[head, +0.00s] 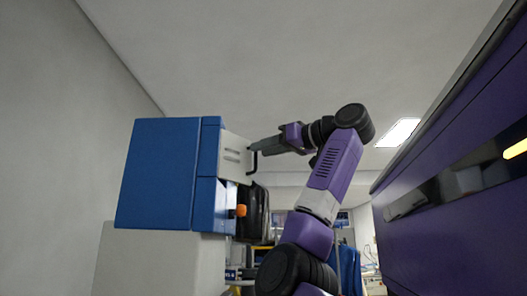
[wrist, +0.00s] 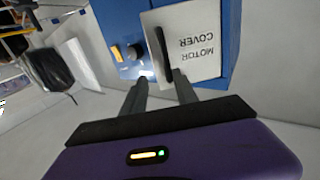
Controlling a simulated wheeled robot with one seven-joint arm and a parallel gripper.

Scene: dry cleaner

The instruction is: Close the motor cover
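The motor cover (wrist: 203,42) is a pale grey panel with upside-down "MOTOR COVER" lettering in the wrist view. In the head view the cover (head: 235,158) stands out at an angle from the right side of a blue machine (head: 160,175). A black bar handle (wrist: 162,55) is on the cover, and the handle also shows in the head view (head: 254,164). My gripper (wrist: 159,78) is open, its two fingers apart on either side of the handle's near end. In the head view my gripper (head: 255,147) is at the cover's outer edge. Contact is unclear.
An orange knob (head: 241,210) projects from the machine below the cover. A black bag-like item (wrist: 48,68) hangs nearby. A large purple unit (head: 460,200) fills the right side of the head view. The space above my arm is clear.

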